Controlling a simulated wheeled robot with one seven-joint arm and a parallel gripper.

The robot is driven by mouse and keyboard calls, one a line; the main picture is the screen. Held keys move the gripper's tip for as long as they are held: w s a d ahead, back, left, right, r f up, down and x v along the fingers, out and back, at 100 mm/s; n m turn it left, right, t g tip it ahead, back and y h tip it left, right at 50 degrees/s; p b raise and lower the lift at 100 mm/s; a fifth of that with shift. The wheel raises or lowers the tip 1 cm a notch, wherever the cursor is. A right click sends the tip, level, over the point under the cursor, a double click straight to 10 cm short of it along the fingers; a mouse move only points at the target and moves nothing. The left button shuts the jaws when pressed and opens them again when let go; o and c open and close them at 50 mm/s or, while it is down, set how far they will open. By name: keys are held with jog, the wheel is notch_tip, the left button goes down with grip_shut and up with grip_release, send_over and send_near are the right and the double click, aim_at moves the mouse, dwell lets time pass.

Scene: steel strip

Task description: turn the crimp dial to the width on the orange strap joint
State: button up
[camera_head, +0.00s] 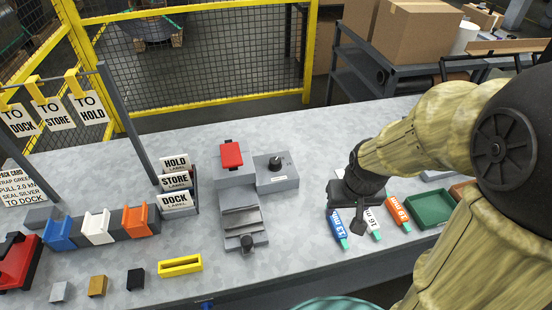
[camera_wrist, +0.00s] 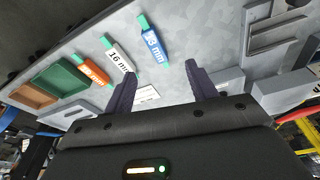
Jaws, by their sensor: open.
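The crimp dial (camera_head: 275,163) is a black knob on a grey box beside the crimping tool (camera_head: 243,218) with its red handle (camera_head: 231,154). Its setting is too small to read. The orange strap joint (camera_head: 397,211) lies on the right of the bench and appears to read 19 mm; it also shows in the wrist view (camera_wrist: 92,70). A white 16 mm joint (camera_wrist: 118,54) and a blue 13 mm joint (camera_wrist: 152,42) lie beside it. My gripper (camera_wrist: 160,84) is open and empty. In the head view it is above the white and blue joints, right of the dial.
A green tray (camera_head: 430,208) is right of the joints. Label holders (camera_head: 175,182) stand left of the tool. Clear bench lies between the dial and my gripper.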

jog(key=w+a+r+n+g+p, duration=0.1)
jog(key=w+a+r+n, duration=0.15)
jog(key=w, duration=0.45)
jog(key=w+a+r+n+p, duration=0.1)
jog(key=w+a+r+n, duration=0.2)
jog(key=w, duration=0.4)
jog(key=r+n+g+p, duration=0.1)
jog(key=n+p, duration=0.1)
jog(key=n, duration=0.4)
send_over(275, 160)
jog(key=shift+s+r, duration=0.1)
jog(key=shift+r, duration=0.05)
notch_tip(275, 160, down, 17)
jog(key=p, duration=0.3)
jog(key=shift+f, duration=0.2)
jog(key=c, duration=0.9)
jog(key=shift+d, duration=0.1)
jog(key=shift+c, duration=0.5)
